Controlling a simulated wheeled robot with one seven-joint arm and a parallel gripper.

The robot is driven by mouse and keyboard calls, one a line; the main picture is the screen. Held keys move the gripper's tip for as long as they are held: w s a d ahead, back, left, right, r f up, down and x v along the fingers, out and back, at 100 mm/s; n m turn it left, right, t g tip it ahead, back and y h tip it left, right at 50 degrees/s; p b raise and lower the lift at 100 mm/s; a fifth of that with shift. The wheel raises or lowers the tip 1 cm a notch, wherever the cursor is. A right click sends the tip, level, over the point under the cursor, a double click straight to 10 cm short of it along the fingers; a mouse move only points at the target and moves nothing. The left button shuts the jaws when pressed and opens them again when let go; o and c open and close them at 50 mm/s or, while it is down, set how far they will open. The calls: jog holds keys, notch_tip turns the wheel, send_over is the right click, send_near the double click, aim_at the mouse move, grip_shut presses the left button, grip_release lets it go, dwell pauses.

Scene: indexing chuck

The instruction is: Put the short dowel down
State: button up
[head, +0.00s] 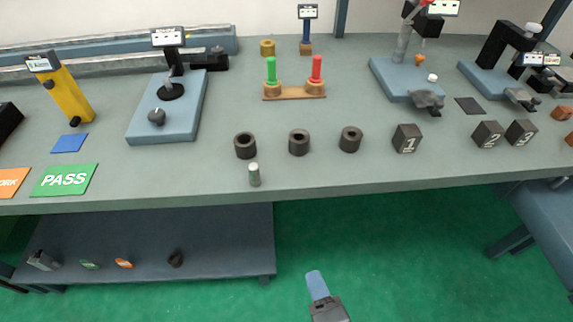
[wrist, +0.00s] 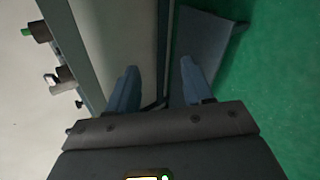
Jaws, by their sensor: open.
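A short light-grey dowel (head: 254,174) stands upright on the bench top, close to the front edge, in front of the leftmost dark ring. My gripper (head: 316,285) is in front of the bench, over the green floor in the head view and well apart from the dowel. In the wrist view my gripper (wrist: 158,72) shows two blue fingers spread apart with nothing between them. I cannot clearly pick out the dowel among the small parts at the left of the wrist view.
Dark rings (head: 299,142) stand in a row behind the dowel, with numbered blocks (head: 407,138) to the right. A green PASS card (head: 65,180) lies to the left. A lower shelf (head: 200,240) holds small parts. Bench space between the PASS card and dowel is clear.

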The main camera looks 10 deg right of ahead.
jog(key=w+a+r+n+h+p, duration=0.1)
jog(key=w+a+r+n+h, duration=0.1)
jog(key=w+a+r+n, duration=0.45)
jog(key=n+t+h+p, duration=0.1)
jog(key=n+t+h, duration=0.1)
jog(key=n+h, duration=0.25)
send_near(253, 176)
jog(key=x, duration=0.4)
jog(key=shift+y, duration=0.45)
jog(key=x, duration=0.7)
jog(key=shift+d+p, duration=0.1)
jog(key=shift+p, duration=0.25)
grip_shut()
